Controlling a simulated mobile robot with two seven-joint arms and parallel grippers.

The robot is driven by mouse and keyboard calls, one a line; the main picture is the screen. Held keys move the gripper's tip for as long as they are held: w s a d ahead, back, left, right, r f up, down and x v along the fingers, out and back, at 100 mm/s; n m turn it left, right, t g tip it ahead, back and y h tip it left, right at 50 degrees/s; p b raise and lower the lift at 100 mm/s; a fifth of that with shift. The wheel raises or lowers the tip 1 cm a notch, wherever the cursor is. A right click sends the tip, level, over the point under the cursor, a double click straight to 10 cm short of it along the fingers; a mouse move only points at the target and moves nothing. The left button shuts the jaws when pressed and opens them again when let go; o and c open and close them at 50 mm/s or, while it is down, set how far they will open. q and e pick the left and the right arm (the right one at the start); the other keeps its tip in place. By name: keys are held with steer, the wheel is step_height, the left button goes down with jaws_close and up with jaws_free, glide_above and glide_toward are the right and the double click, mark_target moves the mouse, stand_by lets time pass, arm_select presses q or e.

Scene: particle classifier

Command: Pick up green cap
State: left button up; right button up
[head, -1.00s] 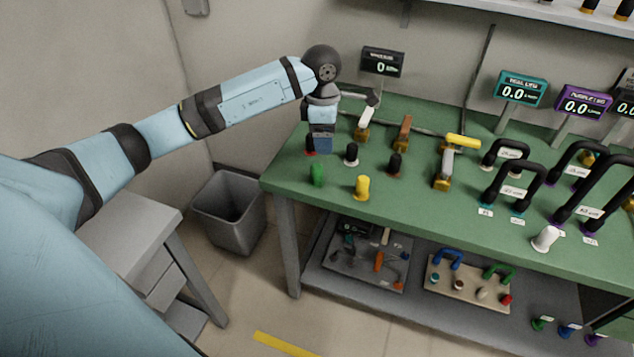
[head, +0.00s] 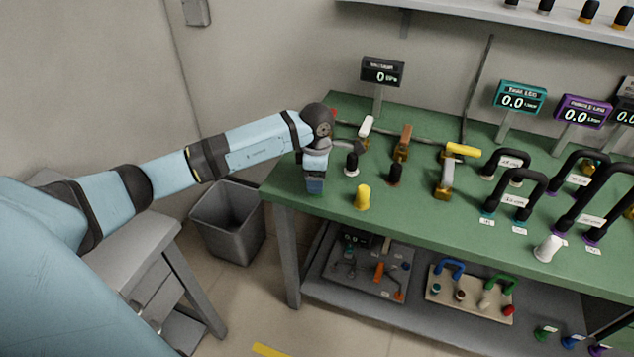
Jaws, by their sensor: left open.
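My left gripper (head: 314,190) is over the front left corner area of the green bench top (head: 420,212). It points down, and its fingers are too small to make out. The green cap does not show now; my left gripper and wrist cover the spot where it stood. I cannot tell whether the fingers are around it or above it. A yellow cap (head: 362,197) stands just right of my left gripper. My right gripper is out of view.
Black caps (head: 351,164) and (head: 395,174) stand behind the yellow cap. Valves with white, brown and yellow handles (head: 462,150) and black hoses (head: 515,184) fill the bench to the right. A grey bin (head: 229,222) stands on the floor to the left.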

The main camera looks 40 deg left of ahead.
arm_select(q)
step_height(320, 180, down, 2)
steer(key=c, duration=0.9)
steer(key=shift+r, duration=0.15)
steer(key=shift+c, duration=0.2)
step_height(320, 180, up, 20)
steer(key=shift+f+p, duration=0.1)
steer(key=shift+p, duration=0.3)
